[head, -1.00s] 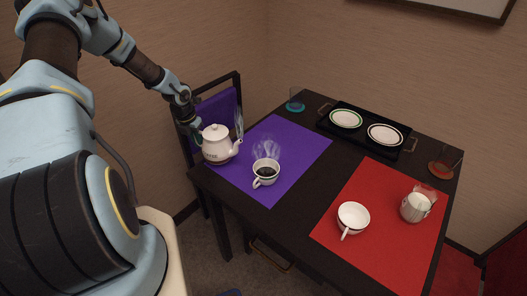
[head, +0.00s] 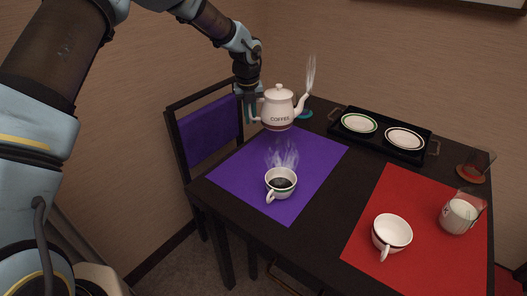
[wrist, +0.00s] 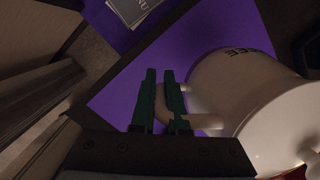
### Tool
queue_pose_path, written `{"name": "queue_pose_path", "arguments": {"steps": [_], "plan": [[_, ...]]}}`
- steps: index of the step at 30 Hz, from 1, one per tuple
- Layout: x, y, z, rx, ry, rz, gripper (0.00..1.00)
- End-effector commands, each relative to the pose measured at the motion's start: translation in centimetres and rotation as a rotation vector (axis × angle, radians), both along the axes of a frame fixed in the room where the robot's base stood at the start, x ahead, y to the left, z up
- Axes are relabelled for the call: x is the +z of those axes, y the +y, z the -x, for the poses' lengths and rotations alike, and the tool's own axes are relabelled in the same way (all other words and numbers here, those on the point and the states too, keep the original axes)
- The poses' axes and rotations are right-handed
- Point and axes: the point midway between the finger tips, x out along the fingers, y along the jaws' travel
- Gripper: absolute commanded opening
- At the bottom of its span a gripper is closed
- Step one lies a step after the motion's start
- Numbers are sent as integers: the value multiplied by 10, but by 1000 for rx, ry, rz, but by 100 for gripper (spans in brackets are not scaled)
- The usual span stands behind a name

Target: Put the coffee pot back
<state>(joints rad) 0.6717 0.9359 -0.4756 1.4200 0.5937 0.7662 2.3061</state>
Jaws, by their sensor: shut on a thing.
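The white coffee pot (head: 281,108), lettered COFFEE, is roughly upright near the far end of the purple mat (head: 232,178). It appears lifted off the mat, with steam at its spout, which points right. My gripper (head: 249,108) is at its left side, shut on the handle. In the wrist view my gripper's green fingers (wrist: 162,78) close around the handle, and the pot (wrist: 235,75) fills the right side. A steaming cup of dark coffee (head: 281,181) stands on the purple mat, nearer than the pot.
A black tray (head: 428,150) with two plates lies at the back right. A teal coaster (head: 305,114) is partly hidden behind the pot. The red mat (head: 405,200) holds a white cup (head: 392,232) and a milk jug (head: 460,214). An orange coaster (head: 471,178) lies at the right edge.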

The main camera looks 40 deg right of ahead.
Motion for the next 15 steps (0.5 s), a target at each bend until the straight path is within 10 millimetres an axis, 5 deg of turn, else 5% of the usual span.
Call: {"name": "queue_pose_path", "arguments": {"steps": [5, 15], "plan": [[0, -13, 14, 7, -1, 3, 0], [-49, -14, 14, 8, -1, 2, 0]]}}
